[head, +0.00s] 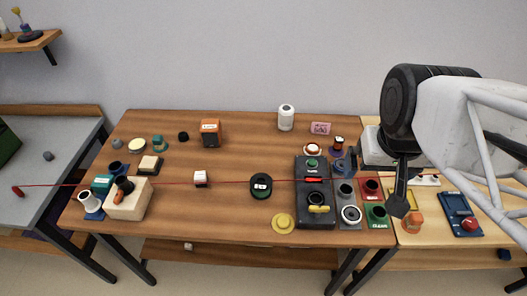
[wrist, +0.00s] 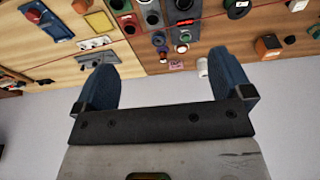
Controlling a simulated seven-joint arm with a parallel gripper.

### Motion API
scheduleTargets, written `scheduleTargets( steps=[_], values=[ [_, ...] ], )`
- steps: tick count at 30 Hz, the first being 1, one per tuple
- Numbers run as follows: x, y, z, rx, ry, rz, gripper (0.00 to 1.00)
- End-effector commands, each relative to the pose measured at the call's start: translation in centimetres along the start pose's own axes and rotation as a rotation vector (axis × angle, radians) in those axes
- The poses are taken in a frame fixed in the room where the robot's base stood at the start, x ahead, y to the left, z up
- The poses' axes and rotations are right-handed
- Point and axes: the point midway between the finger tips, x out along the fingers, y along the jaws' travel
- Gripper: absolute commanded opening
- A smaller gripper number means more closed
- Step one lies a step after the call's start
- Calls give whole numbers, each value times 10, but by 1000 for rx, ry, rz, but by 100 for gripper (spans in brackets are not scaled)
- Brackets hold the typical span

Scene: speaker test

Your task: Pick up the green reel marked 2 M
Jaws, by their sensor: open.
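A dark round reel (head: 261,186) with a white label lies on the middle of the brown table; the label is too small to read. It seems to show in the wrist view as a dark green ring (wrist: 238,8) at the top edge. My gripper (head: 398,205) hangs over the right side of the tables, well to the right of the reel. In the wrist view its two blue fingers (wrist: 174,53) are wide apart with nothing between them.
A dark control panel (head: 316,215) with buttons stands just right of the reel. An orange-black box (head: 211,133) and a white cylinder (head: 286,118) stand behind. A thin red line crosses the scene.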

Motion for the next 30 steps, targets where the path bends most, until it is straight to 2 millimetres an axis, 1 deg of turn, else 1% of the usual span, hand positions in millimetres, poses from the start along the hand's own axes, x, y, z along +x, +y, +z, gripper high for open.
scheduleTargets(
  steps=[8, 14, 20, 30],
  values=[
    [0, 0, 0, -3, -2, 2, 100],
    [10, -1, -2, -56, -30, 31, 100],
    [32, -2, -7, -205, -100, 114, 100],
    [84, -12, -23, -595, -247, 320, 100]
  ],
)
